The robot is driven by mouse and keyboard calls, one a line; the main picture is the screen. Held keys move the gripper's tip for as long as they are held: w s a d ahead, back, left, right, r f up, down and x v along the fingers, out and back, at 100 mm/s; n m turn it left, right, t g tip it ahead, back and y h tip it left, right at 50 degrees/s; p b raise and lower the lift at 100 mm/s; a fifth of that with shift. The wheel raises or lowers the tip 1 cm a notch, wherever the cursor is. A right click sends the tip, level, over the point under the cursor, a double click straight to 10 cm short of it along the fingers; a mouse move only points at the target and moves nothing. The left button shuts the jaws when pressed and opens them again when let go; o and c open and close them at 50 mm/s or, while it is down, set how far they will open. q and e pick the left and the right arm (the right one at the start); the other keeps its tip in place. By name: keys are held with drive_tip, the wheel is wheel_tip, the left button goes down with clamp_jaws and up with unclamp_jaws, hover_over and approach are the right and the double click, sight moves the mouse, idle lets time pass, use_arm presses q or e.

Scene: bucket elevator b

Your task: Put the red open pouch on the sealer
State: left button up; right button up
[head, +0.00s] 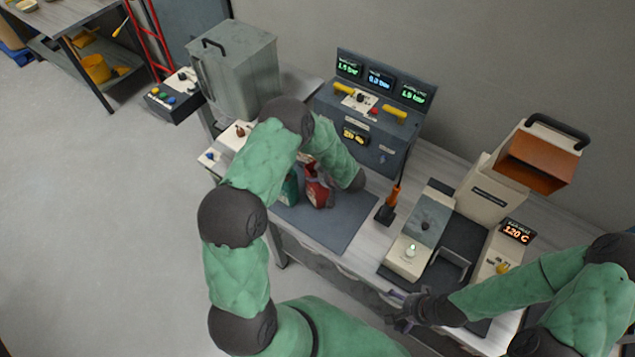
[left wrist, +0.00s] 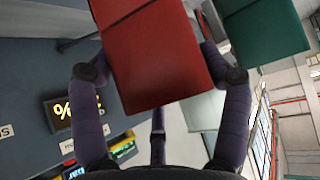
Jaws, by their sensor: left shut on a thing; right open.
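The red pouch (head: 318,190) is over the dark mat in the head view, partly hidden by my left arm. It fills the upper middle of the left wrist view (left wrist: 158,60). My left gripper (left wrist: 160,76) is shut on it, with one finger on each side. I cannot tell whether the pouch touches the mat. The sealer (head: 425,222), a beige and black machine with a lit "120 C" display, stands to the right on the bench. My right gripper (head: 398,312) is open and empty in front of the sealer, near the bench's front edge.
A green pouch (head: 289,190) is just left of the red one on the mat (head: 338,232). An orange-handled tool (head: 388,207) stands between mat and sealer. A control console (head: 365,130) with lit displays is behind the mat. A grey metal bin (head: 236,70) stands at the back left.

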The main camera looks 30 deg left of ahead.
use_arm(q)
drive_tip(key=shift+r, duration=0.4)
wheel_tip(320, 180, up, 3)
drive_tip(key=shift+w+f, duration=0.1)
drive_tip(key=s+d+r, duration=0.1)
drive_tip(key=s+r, duration=0.1)
drive_tip(key=r, duration=0.1)
drive_tip(key=s+d+r, duration=0.1)
drive_tip(key=s+r, duration=0.1)
drive_tip(key=shift+d+r, duration=0.15)
drive_tip(key=shift+d, duration=0.15)
drive_tip(key=s+d+r, duration=0.4)
drive_tip(key=s+d, duration=0.1)
drive_tip(key=s, duration=0.3)
drive_tip(key=shift+p, duration=0.3)
